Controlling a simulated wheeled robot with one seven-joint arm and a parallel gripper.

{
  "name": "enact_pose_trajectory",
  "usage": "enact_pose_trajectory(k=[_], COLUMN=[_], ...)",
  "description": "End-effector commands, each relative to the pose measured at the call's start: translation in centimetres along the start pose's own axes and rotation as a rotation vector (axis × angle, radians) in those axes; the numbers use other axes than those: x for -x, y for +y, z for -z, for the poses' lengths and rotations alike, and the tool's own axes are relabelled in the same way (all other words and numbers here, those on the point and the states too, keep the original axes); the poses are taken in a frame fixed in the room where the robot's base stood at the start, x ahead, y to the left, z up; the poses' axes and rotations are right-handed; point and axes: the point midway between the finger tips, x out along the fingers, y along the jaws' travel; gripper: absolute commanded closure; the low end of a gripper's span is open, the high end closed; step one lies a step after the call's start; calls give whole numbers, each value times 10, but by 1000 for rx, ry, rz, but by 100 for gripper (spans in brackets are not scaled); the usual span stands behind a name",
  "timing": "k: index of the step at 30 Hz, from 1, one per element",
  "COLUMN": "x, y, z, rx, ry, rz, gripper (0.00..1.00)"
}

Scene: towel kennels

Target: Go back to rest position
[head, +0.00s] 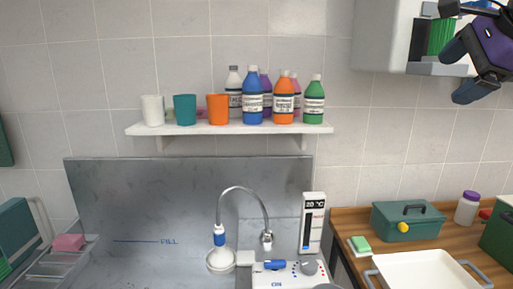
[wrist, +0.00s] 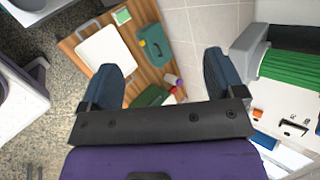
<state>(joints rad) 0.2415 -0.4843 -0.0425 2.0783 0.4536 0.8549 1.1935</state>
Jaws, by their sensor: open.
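My gripper (head: 460,72) is at the upper right of the head view, raised high beside a white wall unit (head: 385,40). In the wrist view my gripper (wrist: 162,72) has its two dark blue fingers spread wide apart, with nothing between them. The gripper is open and empty. Below and beyond the fingers the wrist view shows the wooden counter (wrist: 150,45) from above. Part of my arm is cut off by the right edge of the head view.
A green roll (head: 440,37) sits in the wall unit close to my gripper. A shelf (head: 230,129) holds cups and several bottles. Below are a tap (head: 243,190), a white tray (head: 425,272), a green toolbox (head: 408,221) and a purple-capped jar (head: 467,209).

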Motion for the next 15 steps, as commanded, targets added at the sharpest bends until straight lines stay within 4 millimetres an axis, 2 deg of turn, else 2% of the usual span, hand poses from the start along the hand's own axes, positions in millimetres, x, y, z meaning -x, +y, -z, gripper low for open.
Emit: enact_pose_trajectory(k=[1,9,12,15], x=[-3,-15,-18,-20], y=[23,136,174,203], z=[-7,-19,-18,-15], rx=[138,927,1199,1418], ry=[2,-19,-47,-77], rz=[-36,-229,-293,-344], gripper=[12,12,12,12])
